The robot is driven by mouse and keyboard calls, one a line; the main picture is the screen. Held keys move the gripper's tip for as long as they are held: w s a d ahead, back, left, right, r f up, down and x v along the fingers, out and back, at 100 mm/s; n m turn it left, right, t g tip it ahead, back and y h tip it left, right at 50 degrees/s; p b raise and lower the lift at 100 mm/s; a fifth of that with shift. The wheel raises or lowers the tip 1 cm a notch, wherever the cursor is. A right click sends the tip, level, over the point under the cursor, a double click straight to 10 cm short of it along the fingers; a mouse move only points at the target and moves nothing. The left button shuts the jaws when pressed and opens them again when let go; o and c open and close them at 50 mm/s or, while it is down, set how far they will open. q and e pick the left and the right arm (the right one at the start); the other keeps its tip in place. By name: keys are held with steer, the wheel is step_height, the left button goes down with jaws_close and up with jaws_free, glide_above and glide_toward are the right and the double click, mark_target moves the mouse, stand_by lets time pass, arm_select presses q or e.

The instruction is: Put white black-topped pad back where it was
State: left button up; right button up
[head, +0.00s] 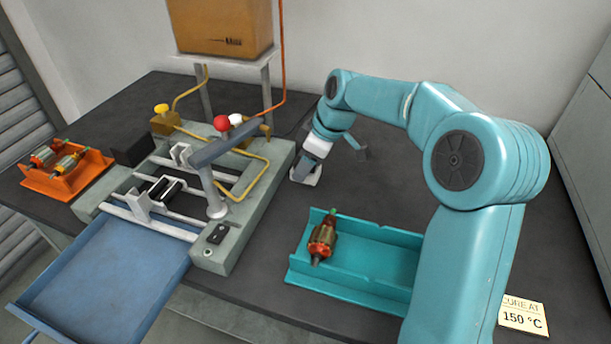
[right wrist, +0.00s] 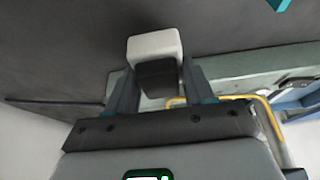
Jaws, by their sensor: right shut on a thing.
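The white pad with a black top (right wrist: 155,46) is between the fingers of my right gripper (right wrist: 158,78), which is shut on it. In the head view, my right gripper (head: 305,169) hangs over the dark bench, right of the grey winding machine (head: 225,255). A pale bit of the pad (head: 313,180) shows at its fingertips; the rest is hidden by the fingers. I cannot tell whether the pad touches the bench. My left gripper is not in view.
A teal tray (head: 350,282) holds an armature (head: 321,238) in front of my right arm. An orange tray (head: 85,183) with armatures is at far left. A cardboard box (head: 220,25) on a stand is behind the machine. A blue drawer (head: 105,275) juts out in front.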

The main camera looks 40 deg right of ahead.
step_height(320, 180, down, 3)
steer(key=shift+r, duration=0.1)
steer(key=shift+w+f, duration=0.15)
steer(key=shift+f, duration=0.15)
steer(key=shift+f+b, duration=0.15)
steer(key=shift+b, duration=0.2)
steer(key=o, duration=1)
steer(key=shift+d+r+p, duration=0.1)
steer(key=shift+r+p, duration=0.2)
steer(key=shift+r, duration=0.2)
steer(key=p+v, duration=0.1)
steer(key=v, duration=1)
steer(key=shift+s+r, duration=0.15)
steer(key=shift+s, duration=0.1)
